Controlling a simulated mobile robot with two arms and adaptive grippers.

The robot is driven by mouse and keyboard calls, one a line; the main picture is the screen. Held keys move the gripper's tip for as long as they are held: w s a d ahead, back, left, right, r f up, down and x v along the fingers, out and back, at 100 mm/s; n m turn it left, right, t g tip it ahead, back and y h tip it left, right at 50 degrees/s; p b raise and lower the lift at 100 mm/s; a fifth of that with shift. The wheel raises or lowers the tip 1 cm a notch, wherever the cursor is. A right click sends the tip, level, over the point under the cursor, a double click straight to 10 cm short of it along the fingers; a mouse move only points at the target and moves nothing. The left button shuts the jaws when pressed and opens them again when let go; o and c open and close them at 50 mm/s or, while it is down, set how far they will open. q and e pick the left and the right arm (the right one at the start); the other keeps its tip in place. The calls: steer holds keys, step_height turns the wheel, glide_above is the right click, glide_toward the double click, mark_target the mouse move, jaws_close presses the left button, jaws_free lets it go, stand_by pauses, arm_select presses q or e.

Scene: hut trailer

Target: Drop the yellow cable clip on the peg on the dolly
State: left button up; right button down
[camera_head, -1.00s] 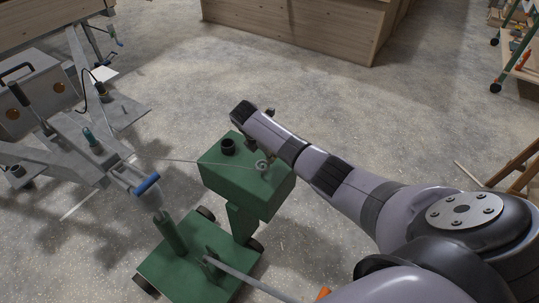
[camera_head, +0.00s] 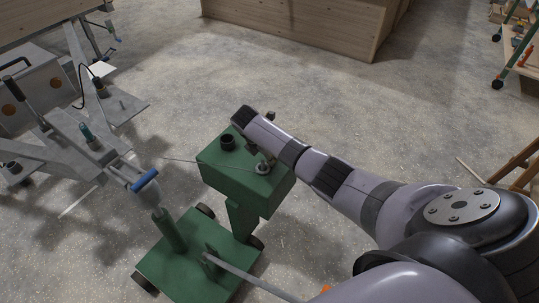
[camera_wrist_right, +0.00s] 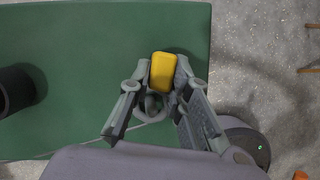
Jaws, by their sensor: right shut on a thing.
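The green dolly (camera_head: 218,171) stands left of my right arm, with a raised green box above its low base. A short black upright cylinder (camera_head: 228,143) is on the box top; it also shows at the left of the wrist view (camera_wrist_right: 14,90). My right gripper (camera_head: 268,161) is over the box's right part, fingers pointing down. In the right wrist view, my gripper (camera_wrist_right: 163,88) is shut on the yellow cable clip (camera_wrist_right: 163,71). A grey ring-like fitting (camera_wrist_right: 152,106) lies below the clip, partly hidden by the fingers. The clip is hidden in the head view. My left gripper is out of view.
A thin wire (camera_head: 205,162) runs leftward from the ring-like fitting. A grey metal frame (camera_head: 75,140) with a blue-handled part (camera_head: 145,182) stands to the left. A wooden counter (camera_head: 300,25) is at the back. The floor beyond the dolly is clear.

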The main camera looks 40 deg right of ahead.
steer(key=c, duration=1.4)
jaws_free()
steer(key=v, duration=1.2)
